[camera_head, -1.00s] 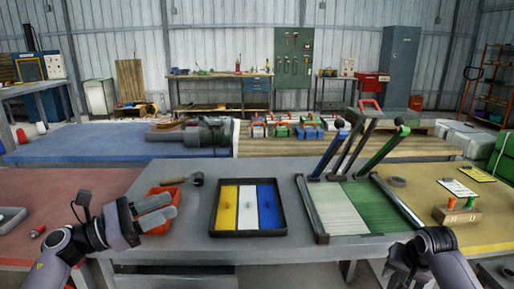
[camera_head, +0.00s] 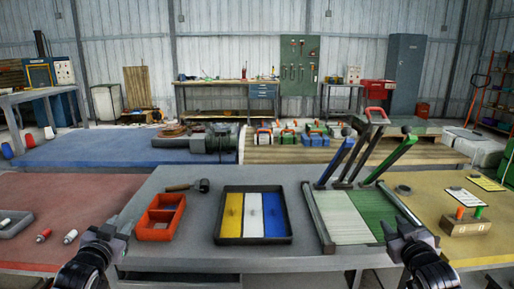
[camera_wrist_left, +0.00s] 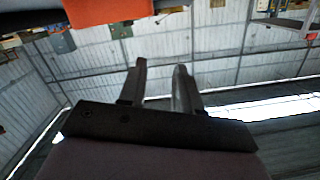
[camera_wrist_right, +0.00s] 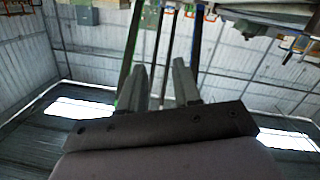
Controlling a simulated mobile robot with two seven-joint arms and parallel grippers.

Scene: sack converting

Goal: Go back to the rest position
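My left gripper (camera_head: 112,236) is at the lower left of the head view, just in front of the grey table's left front corner. In the left wrist view its two fingers (camera_wrist_left: 161,68) stand apart with nothing between them. My right gripper (camera_head: 402,226) is at the lower right, by the table's right front edge near the green-and-white slatted panel (camera_head: 338,212). In the right wrist view its fingers (camera_wrist_right: 158,68) are apart, with nothing visibly held between them.
The grey table (camera_head: 190,243) holds an orange-red bin (camera_head: 153,235), a mallet (camera_head: 188,186), and a dark tray (camera_head: 254,239) with yellow, white and blue sections. Levers (camera_head: 396,150) rise behind the slatted panel. A wooden block (camera_head: 467,225) sits on the yellow table at right.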

